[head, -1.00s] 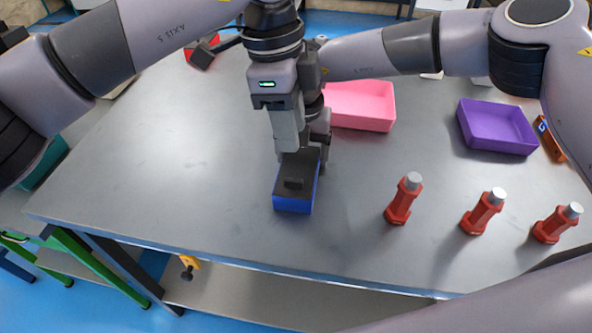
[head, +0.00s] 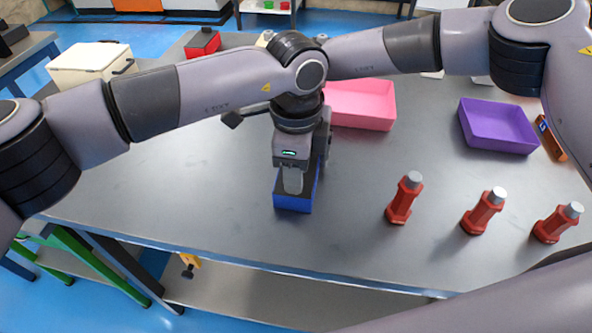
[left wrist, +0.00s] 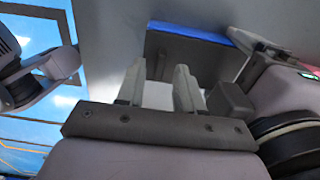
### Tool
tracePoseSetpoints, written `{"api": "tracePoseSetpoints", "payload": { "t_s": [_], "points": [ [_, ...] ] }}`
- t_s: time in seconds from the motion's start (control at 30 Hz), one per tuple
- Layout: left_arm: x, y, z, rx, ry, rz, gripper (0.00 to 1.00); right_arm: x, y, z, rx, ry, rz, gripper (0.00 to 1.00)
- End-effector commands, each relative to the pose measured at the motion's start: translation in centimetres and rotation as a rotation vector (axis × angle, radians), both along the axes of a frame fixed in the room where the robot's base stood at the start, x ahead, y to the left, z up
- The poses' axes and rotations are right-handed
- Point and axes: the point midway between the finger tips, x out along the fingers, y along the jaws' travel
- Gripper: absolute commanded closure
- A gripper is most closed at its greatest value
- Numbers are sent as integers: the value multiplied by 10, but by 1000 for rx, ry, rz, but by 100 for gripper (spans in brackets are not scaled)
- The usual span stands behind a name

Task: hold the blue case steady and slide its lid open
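The blue case (head: 293,203) stands on the table with its dark lid on top; it also shows in the left wrist view (left wrist: 190,32). My left gripper (head: 292,187) points down over the case and hides most of the lid and its knob. In the left wrist view the two fingers of my left gripper (left wrist: 160,75) stand apart with no object clearly between them, and the dark top lies beyond them. My right gripper (head: 323,155) is at the case's right rear side, mostly hidden behind my left arm. Its fingers cannot be made out.
A pink tray (head: 362,105) stands behind the case, and a purple tray (head: 497,127) stands farther right. Several red posts with grey tops (head: 404,198) stand to the right of the case. The grey table (head: 170,190) is clear on the left.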

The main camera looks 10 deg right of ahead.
Motion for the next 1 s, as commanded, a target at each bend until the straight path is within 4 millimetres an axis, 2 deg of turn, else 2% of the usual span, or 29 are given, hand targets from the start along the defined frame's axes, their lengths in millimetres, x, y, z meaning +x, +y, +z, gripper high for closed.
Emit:
{"api": "tracePoseSetpoints", "payload": {
  "t_s": [0.13, 0.4, 0.47, 0.5, 0.53, 1.0],
  "points": [
    [0, 0, -8, -1, -1, -1, 64, 0, 0, 1, 1, 0, 0, 54],
    [0, 0, -9, -1, -1, -1, 64, 0, 0, 0, 1, 0, 0, 54],
    [0, 0, -9, -1, -1, -1, 83, 0, 0, 0, 1, 0, 0, 54],
    [0, 0, -9, 0, -1, -1, 96, 0, 0, 0, 1, 0, 0, 54],
    [0, 0, -9, -1, -1, -1, 100, 0, 0, 0, 1, 0, 0, 54],
    [0, 0, -8, -2, -1, -1, 100, 0, 0, 0, 1, 0, 0, 54]
  ]
}}
